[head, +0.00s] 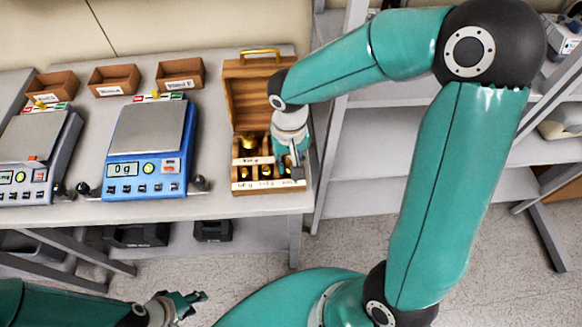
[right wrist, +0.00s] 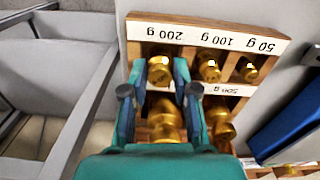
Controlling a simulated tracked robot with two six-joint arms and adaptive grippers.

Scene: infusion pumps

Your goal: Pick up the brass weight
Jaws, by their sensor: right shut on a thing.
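The wooden weight box (head: 235,100) stands open at the right end of the table, with brass weights in its compartments. My right gripper (head: 290,166) reaches down into the front right of the box. In the right wrist view, my right gripper (right wrist: 160,84) is shut on the brass weight (right wrist: 159,66) in the compartment behind the 200 g label. The weight still sits within the box's walls, and its lower part is hidden. My left gripper (head: 188,303) is empty, low at the picture's bottom left, away from the table, with its fingers apart.
Other brass weights (right wrist: 209,68) stand close beside the held one, with thin wooden dividers between. A blue scale (head: 140,150) reading 0 g is left of the box, and a grey scale (head: 30,150) is further left. Shelves stand to the right.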

